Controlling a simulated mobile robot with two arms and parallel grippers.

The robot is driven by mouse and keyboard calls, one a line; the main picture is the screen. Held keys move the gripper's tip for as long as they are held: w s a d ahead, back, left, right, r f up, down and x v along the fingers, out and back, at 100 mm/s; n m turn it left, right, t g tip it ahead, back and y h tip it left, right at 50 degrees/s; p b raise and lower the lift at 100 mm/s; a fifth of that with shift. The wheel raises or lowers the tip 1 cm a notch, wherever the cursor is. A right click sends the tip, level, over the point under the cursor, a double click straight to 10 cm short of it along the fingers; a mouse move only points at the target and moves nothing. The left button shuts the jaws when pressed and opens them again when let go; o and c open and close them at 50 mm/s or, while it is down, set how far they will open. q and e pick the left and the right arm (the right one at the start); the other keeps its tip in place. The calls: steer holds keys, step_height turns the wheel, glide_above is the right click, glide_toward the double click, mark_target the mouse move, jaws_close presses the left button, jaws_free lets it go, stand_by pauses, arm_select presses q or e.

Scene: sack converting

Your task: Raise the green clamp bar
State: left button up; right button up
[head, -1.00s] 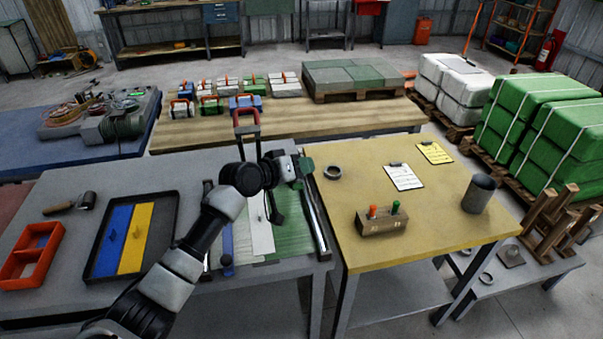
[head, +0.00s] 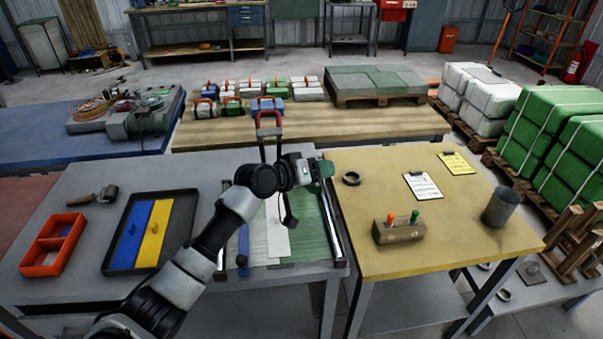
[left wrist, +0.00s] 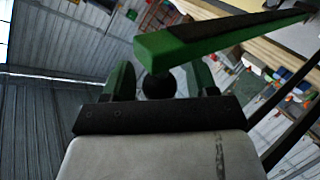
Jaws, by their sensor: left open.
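In the left wrist view a green bar with a black face (left wrist: 190,40), which looks like the clamp bar, slants from the centre to the upper right. My left gripper (left wrist: 160,80) is open, its green fingers just below the bar's near end. A dark round knob (left wrist: 159,86) shows between the fingers; I cannot tell whether they touch it. In the head view my left gripper (head: 322,169) is over the right part of the sheet bed, partly hiding what lies behind it. The bar cannot be told apart from the gripper there. My right gripper is not in view.
The bed has blue, white and green strips (head: 310,235) and a metal rail (head: 331,225). A black tray (head: 189,240) and red box (head: 34,269) are left. The yellow table (head: 370,215) is right.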

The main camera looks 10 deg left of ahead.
arm_select(q)
steer(key=b+v, duration=0.2)
steer(key=v, duration=0.7)
steer(key=shift+s+a, duration=0.25)
steer(key=shift+a, duration=0.05)
steer(key=shift+c, duration=0.3)
